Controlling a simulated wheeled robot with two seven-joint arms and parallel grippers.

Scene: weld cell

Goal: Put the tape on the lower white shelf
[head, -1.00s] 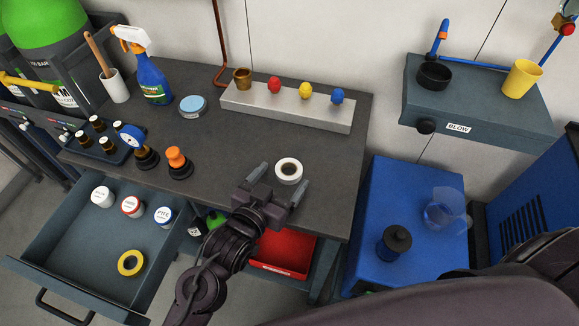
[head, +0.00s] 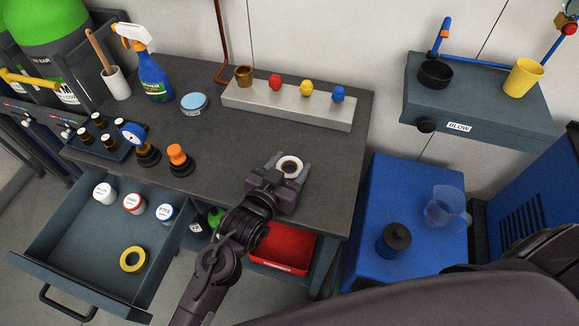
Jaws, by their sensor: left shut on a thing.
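A white roll of tape (head: 289,175) lies flat near the right front part of the dark workbench. My left gripper (head: 289,165) is closed around it, one finger on each side. The roll appears to be still at the bench top. A second tape roll, yellow (head: 122,262), lies in the open drawer. I cannot make out a white shelf in the head view. My right gripper is not in view.
A metal block (head: 290,107) with coloured knobs stands at the back of the workbench (head: 235,150). An orange-topped tool (head: 178,157) and a blue-faced gauge (head: 134,135) stand left of the gripper. The open drawer (head: 75,230) juts out in front. A blue cabinet (head: 390,185) stands right.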

